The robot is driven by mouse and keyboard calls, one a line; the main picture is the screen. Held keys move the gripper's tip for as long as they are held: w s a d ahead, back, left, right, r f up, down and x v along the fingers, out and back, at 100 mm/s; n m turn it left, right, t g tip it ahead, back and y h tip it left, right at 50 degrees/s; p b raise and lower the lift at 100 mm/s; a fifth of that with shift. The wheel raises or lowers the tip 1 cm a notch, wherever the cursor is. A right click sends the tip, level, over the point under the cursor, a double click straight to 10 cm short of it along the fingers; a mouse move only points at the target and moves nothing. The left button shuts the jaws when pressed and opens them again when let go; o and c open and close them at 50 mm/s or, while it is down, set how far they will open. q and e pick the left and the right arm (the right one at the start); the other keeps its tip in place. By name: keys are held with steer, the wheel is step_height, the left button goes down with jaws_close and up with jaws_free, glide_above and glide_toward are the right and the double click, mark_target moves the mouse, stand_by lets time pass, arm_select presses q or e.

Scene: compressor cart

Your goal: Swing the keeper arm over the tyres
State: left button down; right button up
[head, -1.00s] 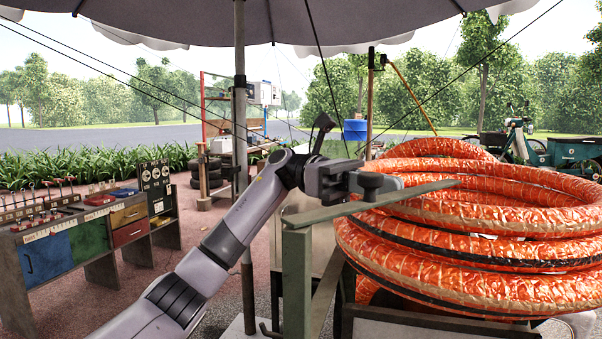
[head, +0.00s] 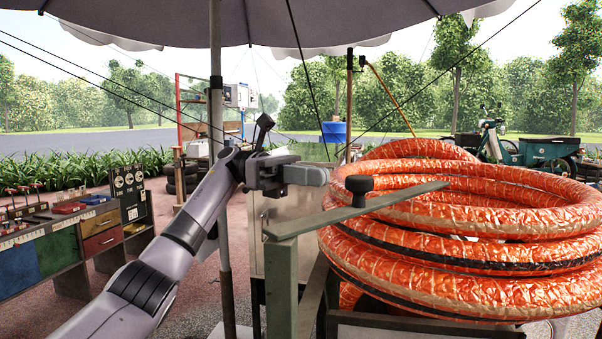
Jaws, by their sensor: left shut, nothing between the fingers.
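The keeper arm (head: 400,199) is a flat grey-green bar on top of a green post (head: 281,285). Its free end reaches to the right across the near upper part of the tyres (head: 430,250), a stack of rings wrapped in orange. A black knob (head: 358,186) stands up from the bar. My left gripper (head: 325,176) is shut and empty, just left of the knob and above the bar, with a small gap to the knob. My right gripper is out of view.
An umbrella pole (head: 216,120) rises close behind my left arm, and thin dark cords slant down from the canopy. A workbench with coloured drawers (head: 80,240) stands at the left. A blue drum (head: 333,132) and a green cart (head: 545,152) are farther back.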

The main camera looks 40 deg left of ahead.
arm_select(q)
steer(key=shift+w+a, duration=0.2)
steer(key=shift+a, duration=0.95)
